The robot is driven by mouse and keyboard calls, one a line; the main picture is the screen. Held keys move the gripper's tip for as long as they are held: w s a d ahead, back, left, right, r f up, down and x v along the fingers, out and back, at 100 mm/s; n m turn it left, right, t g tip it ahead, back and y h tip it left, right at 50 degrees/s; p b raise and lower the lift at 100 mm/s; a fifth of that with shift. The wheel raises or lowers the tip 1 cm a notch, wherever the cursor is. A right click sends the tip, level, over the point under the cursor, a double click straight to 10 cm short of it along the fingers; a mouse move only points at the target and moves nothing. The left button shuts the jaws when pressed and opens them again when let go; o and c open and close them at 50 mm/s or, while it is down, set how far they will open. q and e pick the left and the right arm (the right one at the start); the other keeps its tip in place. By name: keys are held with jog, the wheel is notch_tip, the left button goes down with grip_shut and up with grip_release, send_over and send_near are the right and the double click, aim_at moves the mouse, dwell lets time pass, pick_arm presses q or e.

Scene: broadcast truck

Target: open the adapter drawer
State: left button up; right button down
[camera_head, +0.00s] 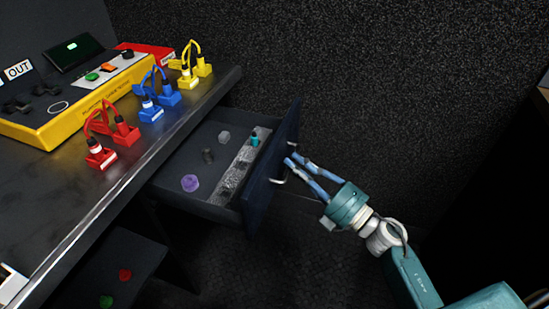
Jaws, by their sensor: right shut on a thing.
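The drawer (188,208) stands pulled out from under the desk, toward the right. Inside it lie a purple piece (190,183), a grey piece (224,137), a dark piece (208,156) and a teal piece (255,140) beside a speckled grey strip. The dark blue drawer front (262,190) carries a metal handle (279,180). My right gripper (288,170) is at the front, its fingers shut on the handle. The exact finger contact is small in the picture. My left gripper is not in view.
The desk (100,205) holds a yellow control box (75,115) and red (113,137), blue (160,98) and yellow (195,64) cable adapters. A lower dark surface (105,270) bears a red and a green piece. Dark floor lies right of the drawer, below a dark textured wall.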

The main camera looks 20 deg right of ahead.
jog(key=shift+s+d+f, duration=0.1)
jog(key=shift+s+d, duration=0.85)
jog(key=shift+d, duration=0.2)
jog(key=c, duration=1.7)
grip_release()
jog(key=shift+o, duration=0.2)
jog(key=shift+d, duration=0.1)
jog(key=v, duration=1.1)
jog(key=shift+s+d, duration=0.2)
jog(key=shift+s, duration=0.15)
